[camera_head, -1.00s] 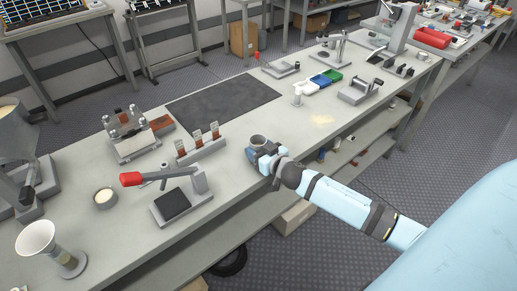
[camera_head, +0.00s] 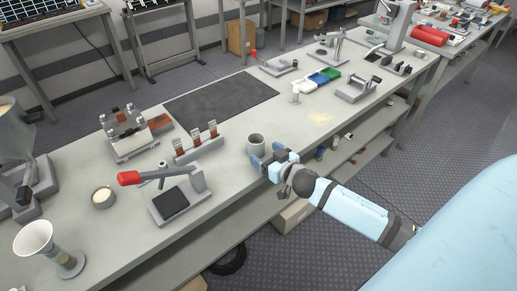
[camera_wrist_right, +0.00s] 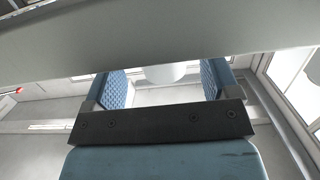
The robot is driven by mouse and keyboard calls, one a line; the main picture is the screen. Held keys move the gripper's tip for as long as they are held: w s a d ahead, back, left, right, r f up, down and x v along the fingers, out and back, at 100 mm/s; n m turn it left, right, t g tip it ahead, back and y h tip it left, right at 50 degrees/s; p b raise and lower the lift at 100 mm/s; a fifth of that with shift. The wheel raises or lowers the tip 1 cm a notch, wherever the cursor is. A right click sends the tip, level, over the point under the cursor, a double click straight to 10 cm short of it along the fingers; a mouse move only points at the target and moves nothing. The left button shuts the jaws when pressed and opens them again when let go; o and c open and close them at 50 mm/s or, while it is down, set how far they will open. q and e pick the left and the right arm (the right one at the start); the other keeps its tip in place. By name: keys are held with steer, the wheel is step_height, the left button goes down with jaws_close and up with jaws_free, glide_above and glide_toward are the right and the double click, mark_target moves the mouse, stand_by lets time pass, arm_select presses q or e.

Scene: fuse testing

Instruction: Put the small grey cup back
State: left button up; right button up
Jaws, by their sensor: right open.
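The small grey cup (camera_head: 256,144) stands upright on the workbench near its front edge. My right gripper (camera_head: 266,163) is just in front of the cup, on the side of the bench's front edge, open and apart from it. In the right wrist view the two blue padded fingers (camera_wrist_right: 165,88) are spread wide. A pale rounded shape, likely the cup (camera_wrist_right: 165,74), shows beyond and between them, partly cut off by a grey bar across the view. My left gripper is not in view.
The workbench (camera_head: 225,180) is clear right around the cup. A rack with several brown-topped pieces (camera_head: 199,144) stands left of it, and a red-handled press (camera_head: 176,198) is nearer. A dark mat (camera_head: 222,97) lies behind. Small white, blue and green trays (camera_head: 323,79) are farther right.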

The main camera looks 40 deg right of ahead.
steer(key=s, duration=0.7)
steer(key=s+a+f+n+g+y, duration=0.1)
steer(key=s+a+f+g, duration=0.1)
steer(key=s+a+f, duration=0.4)
steer(key=s+a+f+g+y, duration=0.1)
steer(key=s+a+f+g, duration=0.2)
steer(key=a, duration=0.9)
steer(key=s+f, duration=0.3)
steer(key=s, duration=0.2)
steer(key=shift+s+n+g, duration=0.25)
steer(key=shift+n+g, duration=0.05)
steer(key=shift+n, duration=0.1)
